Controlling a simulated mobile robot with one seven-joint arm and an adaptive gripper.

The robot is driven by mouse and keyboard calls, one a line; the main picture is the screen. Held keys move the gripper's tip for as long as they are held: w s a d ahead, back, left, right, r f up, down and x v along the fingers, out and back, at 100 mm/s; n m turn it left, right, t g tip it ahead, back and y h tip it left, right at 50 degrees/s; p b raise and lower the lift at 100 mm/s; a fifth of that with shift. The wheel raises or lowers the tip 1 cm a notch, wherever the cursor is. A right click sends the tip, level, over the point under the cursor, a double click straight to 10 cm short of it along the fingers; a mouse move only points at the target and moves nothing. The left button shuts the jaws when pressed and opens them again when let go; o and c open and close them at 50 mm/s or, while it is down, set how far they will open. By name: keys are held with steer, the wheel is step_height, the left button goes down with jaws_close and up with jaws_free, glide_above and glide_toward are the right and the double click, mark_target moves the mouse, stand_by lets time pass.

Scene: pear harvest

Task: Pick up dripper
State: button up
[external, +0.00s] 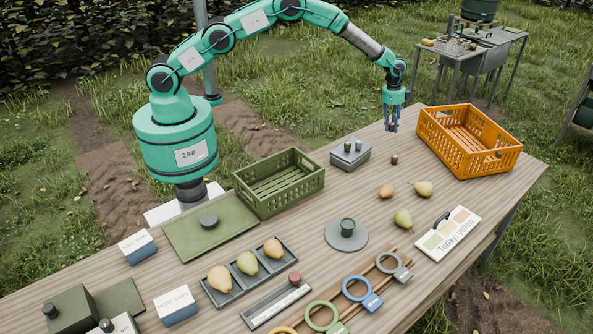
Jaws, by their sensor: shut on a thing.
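My gripper (391,126) hangs fingers down above the far edge of the table, left of the orange crate. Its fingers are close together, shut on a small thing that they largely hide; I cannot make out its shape. I cannot clearly pick out the dripper in this view. A small brown object (394,159) stands on the table below the gripper, apart from the fingertips. A grey box (350,157) with two small dark green pieces on top is to the gripper's lower left.
The wooden table (372,200) also holds an orange crate (459,158), a green crate (295,203), loose pears (403,219), a pear tray (229,293), a round grey plate (333,240) with a dark cup, coloured rings (358,288) and a sign (448,239).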

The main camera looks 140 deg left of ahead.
steer(key=shift+r, duration=0.5)
stand_by(0.3)
steer(key=shift+s+d+r, duration=0.15)
steer(key=shift+s+d, duration=0.05)
steer(key=shift+d, duration=0.5)
steer(key=shift+m, duration=0.9)
steer(key=s+d, duration=0.2)
steer(key=d, duration=0.2)
steer(key=s+d, duration=0.2)
steer(key=d, duration=0.3)
steer(key=s+d+r, duration=0.1)
steer(key=s+d, duration=0.1)
steer(key=d, duration=0.3)
steer(key=shift+p, duration=0.4)
steer(key=s+d, duration=0.5)
steer(key=d, duration=0.4)
steer(key=s+d+m, duration=0.1)
steer(key=s+d, duration=0.4)
steer(key=d, duration=0.3)
steer(key=shift+s+d+r+m+p, duration=0.15)
steer(key=shift+d+r+m+p, duration=0.15)
steer(key=shift+d+r+p, duration=0.1)
steer(key=shift+a, duration=0.1)
steer(key=w+a, duration=0.3)
steer(key=a, duration=0.1)
steer(key=w+a+f, duration=0.1)
steer(key=w+a, duration=0.5)
steer(key=a, duration=0.1)
steer(key=shift+w+a+f, duration=0.25)
steer(key=shift+a, duration=0.1)
